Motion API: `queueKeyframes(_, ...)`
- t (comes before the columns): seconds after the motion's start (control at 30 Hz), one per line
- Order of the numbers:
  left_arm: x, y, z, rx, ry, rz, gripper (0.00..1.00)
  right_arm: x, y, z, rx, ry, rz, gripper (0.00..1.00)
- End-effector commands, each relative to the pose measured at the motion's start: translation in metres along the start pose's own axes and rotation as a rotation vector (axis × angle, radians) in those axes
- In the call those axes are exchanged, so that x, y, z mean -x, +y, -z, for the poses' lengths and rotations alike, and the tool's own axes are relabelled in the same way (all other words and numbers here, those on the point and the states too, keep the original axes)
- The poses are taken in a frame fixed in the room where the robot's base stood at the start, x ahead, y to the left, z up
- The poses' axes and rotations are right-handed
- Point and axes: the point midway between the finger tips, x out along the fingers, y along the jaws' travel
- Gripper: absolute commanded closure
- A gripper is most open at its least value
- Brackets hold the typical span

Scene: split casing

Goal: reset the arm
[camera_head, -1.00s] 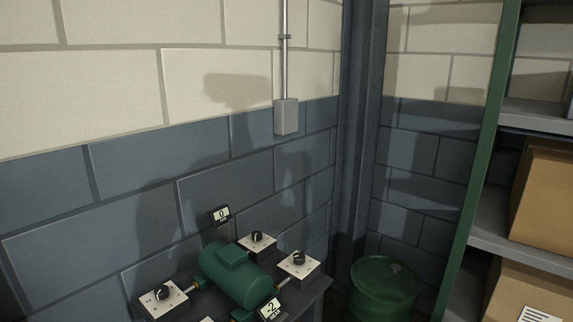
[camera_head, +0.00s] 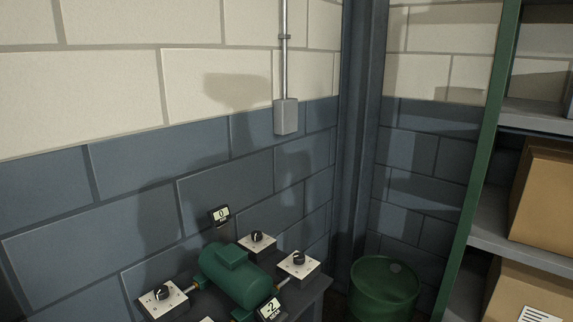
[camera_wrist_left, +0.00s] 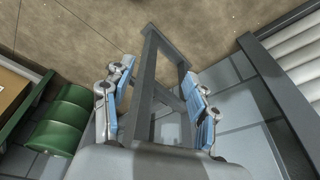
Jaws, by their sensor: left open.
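My left gripper (camera_wrist_left: 162,100) shows in the left wrist view. Its two fingers with blue pads stand wide apart, with nothing between them. Behind the fingers are a grey metal frame and the brown floor. Neither gripper shows in the head view, and my right gripper is in no view. In the head view a green motor-like casing (camera_head: 235,275) sits on a bench at the bottom, with black-knobbed white switch boxes (camera_head: 163,298) around it. Small displays read 0 (camera_head: 220,214) and -2 (camera_head: 269,309).
A green drum (camera_head: 385,290) stands in the corner, right of the bench. A green-framed shelf (camera_head: 485,170) with cardboard boxes (camera_head: 545,195) fills the right side. A grey conduit box (camera_head: 286,117) is on the block wall. The wrist view also shows a green drum (camera_wrist_left: 65,120) at left.

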Motion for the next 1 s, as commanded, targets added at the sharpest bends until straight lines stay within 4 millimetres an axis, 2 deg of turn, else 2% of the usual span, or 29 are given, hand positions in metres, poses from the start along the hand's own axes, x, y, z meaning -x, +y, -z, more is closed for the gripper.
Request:
queueKeyframes(0.03, -0.026, 0.001, -0.016, -0.002, -0.021, -0.001, 0.42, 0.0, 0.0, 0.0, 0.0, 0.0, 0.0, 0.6)
queueKeyframes(0.2, -0.093, 0.005, -0.073, -0.011, -0.059, -0.006, 0.42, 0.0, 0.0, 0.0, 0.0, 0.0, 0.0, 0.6)
queueKeyframes(0.3, -0.123, 0.006, -0.114, -0.016, -0.082, -0.008, 0.42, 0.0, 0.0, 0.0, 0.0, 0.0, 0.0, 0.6)
queueKeyframes(0.4, -0.145, 0.007, -0.153, -0.021, -0.101, -0.01, 0.42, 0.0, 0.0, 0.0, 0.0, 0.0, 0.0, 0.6)
queueKeyframes(0.5, -0.158, 0.007, -0.188, -0.025, -0.117, -0.011, 0.42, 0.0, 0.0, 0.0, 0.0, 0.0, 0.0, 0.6)
queueKeyframes(0.63, -0.164, 0.007, -0.218, -0.029, -0.128, -0.012, 0.42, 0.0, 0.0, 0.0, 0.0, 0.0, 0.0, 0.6)
queueKeyframes(0.77, -0.166, 0.007, -0.231, -0.031, -0.133, -0.012, 0.42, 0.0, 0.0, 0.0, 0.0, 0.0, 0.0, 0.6)
queueKeyframes(1.0, -0.166, 0.007, -0.231, -0.031, -0.133, -0.012, 0.42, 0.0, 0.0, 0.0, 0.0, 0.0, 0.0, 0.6)
